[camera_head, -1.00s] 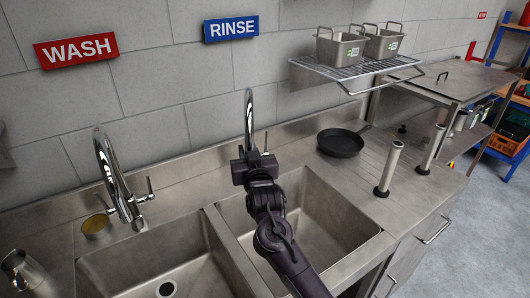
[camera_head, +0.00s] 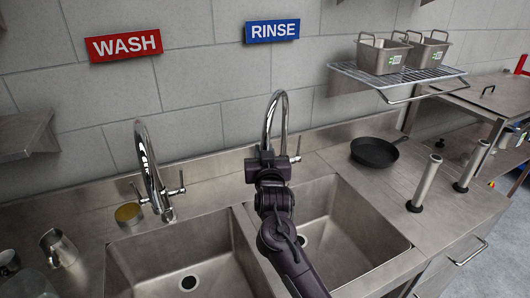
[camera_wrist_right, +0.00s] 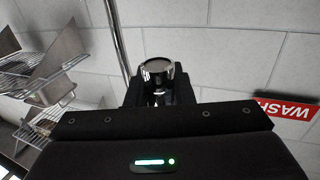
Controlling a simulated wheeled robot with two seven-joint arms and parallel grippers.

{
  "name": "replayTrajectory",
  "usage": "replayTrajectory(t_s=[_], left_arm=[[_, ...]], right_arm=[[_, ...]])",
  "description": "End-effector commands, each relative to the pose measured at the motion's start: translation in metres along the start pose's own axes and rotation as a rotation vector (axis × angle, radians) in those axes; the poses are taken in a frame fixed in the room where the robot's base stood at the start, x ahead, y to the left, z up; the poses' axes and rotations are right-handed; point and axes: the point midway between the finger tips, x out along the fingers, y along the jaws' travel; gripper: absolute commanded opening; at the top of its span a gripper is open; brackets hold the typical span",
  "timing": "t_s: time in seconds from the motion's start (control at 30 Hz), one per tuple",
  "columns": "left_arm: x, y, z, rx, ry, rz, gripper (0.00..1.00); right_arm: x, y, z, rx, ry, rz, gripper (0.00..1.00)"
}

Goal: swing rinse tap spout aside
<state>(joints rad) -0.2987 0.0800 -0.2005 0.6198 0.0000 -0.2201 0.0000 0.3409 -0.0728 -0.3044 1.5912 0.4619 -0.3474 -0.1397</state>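The rinse tap spout (camera_head: 275,108) is a chrome gooseneck below the blue RINSE sign, at the back of the right-hand basin. My right gripper (camera_head: 267,160) is at the spout's down-turned end. In the right wrist view the chrome spout end (camera_wrist_right: 158,72) sits between the dark fingers, which look closed on both sides of it. The tap's upright pipe (camera_wrist_right: 115,38) runs beside them. The gripper hides part of the tap's base, and its lever (camera_head: 297,150) shows to the right. The outlet points a little left of the base. My left gripper is not in view.
The wash tap (camera_head: 150,165) stands at the left basin, apart from my right arm. A black pan (camera_head: 375,151) and two upright cylinders (camera_head: 425,183) (camera_head: 472,167) stand on the right counter. A wire shelf (camera_head: 400,77) with metal containers hangs above. The rinse basin (camera_head: 335,235) is empty.

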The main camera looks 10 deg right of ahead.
Motion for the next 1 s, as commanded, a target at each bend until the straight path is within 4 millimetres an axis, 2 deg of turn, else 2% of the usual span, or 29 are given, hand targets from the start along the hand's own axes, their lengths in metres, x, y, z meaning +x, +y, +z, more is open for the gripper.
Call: replayTrajectory(t_s=[0.03, 0.17, 0.5, 0.9, 1.0], left_arm=[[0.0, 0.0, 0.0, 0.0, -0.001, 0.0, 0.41], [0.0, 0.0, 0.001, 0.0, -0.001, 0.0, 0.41], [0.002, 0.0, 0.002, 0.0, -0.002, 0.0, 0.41], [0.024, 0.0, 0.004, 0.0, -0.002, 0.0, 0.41], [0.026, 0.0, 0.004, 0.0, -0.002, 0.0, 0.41]], right_arm=[[0.0, 0.0, -0.003, -0.002, 0.005, -0.001, 0.26], [0.0, 0.0, -0.002, -0.002, 0.004, 0.0, 0.42], [-0.004, 0.0, 0.001, 0.0, 0.001, 0.0, 0.42], [-0.063, 0.0, 0.002, 0.001, 0.003, -0.001, 0.42], [-0.072, 0.0, 0.001, 0.0, 0.003, -0.001, 0.42]])
